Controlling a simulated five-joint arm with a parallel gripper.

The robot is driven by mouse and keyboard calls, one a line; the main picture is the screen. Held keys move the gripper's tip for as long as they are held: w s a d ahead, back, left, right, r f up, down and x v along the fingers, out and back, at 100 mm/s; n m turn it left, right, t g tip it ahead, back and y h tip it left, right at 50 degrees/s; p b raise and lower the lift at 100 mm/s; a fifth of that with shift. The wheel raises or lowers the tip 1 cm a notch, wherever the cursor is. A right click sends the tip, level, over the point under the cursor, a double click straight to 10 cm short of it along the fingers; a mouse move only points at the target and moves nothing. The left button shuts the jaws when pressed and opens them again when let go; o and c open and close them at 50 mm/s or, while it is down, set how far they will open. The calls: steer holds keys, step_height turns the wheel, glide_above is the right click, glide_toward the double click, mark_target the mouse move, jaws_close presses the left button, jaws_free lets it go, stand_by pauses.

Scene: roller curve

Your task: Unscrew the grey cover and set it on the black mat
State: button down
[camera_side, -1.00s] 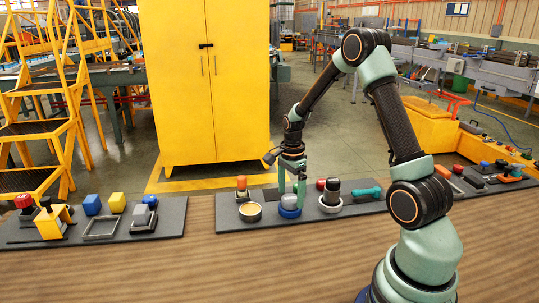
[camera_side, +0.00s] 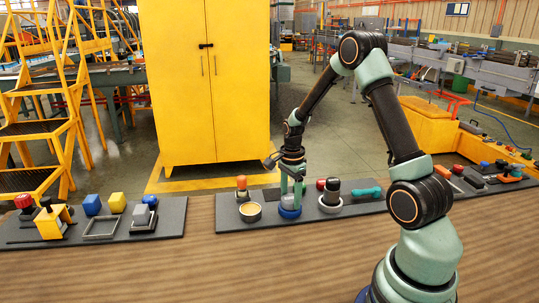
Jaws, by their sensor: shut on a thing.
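The grey cover (camera_side: 289,202) sits on a round blue base (camera_side: 289,212) on the middle dark board. My gripper (camera_side: 291,196) points straight down over it, its green fingers on either side of the cover, shut on it. The fingers hide part of the cover. Whether the cover is still seated in the base cannot be told at this size. A dark flat patch (camera_side: 268,194) on the same board, to the left behind the base, looks like the black mat.
A round beige-topped dish (camera_side: 250,212) and an orange-topped part (camera_side: 242,186) stand to the left. A dark cylinder on a pale ring (camera_side: 331,203), a red-topped part (camera_side: 320,184) and a teal tool (camera_side: 367,192) are to the right. Another board (camera_side: 172,228) lies further left.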

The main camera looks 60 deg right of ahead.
steer(key=n, duration=0.7)
steer(key=n, duration=0.4)
steer(key=shift+n, duration=0.4)
steer(key=n, duration=0.3)
steer(key=n, duration=0.7)
steer(key=shift+f+n, duration=0.1)
steer(key=shift+n, duration=0.2)
